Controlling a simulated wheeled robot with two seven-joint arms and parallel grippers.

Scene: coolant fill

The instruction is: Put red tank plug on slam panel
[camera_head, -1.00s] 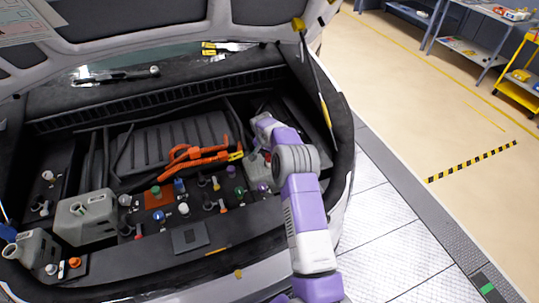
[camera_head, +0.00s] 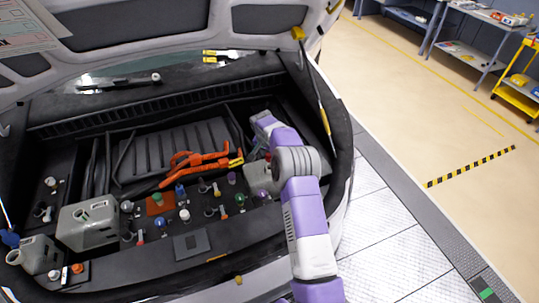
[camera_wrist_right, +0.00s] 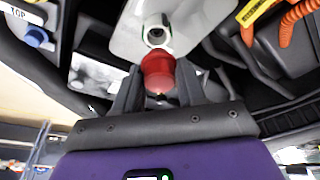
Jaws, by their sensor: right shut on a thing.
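The red tank plug (camera_wrist_right: 158,70) sits between the two dark fingers of my right gripper (camera_wrist_right: 157,88), which is shut on it. In the right wrist view a pale tank (camera_wrist_right: 195,22) with an open round neck (camera_wrist_right: 156,37) lies just beyond the plug; the hole shows, so the plug is not in it. I cannot tell whether plug and neck rim touch. In the head view my right forearm and wrist hide most of the gripper; the same tank (camera_head: 259,178) shows beside them. The black slam panel (camera_head: 235,232) runs along the front of the bay. My left gripper is out of view.
Several coloured caps and plugs stand across the bay's front, left of my right arm. Two grey tanks (camera_head: 88,224) (camera_head: 40,256) stand at the left. Orange cables (camera_head: 195,160) cross the middle. The raised hood (camera_head: 150,22) hangs overhead, with a strut (camera_head: 319,95) at right.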

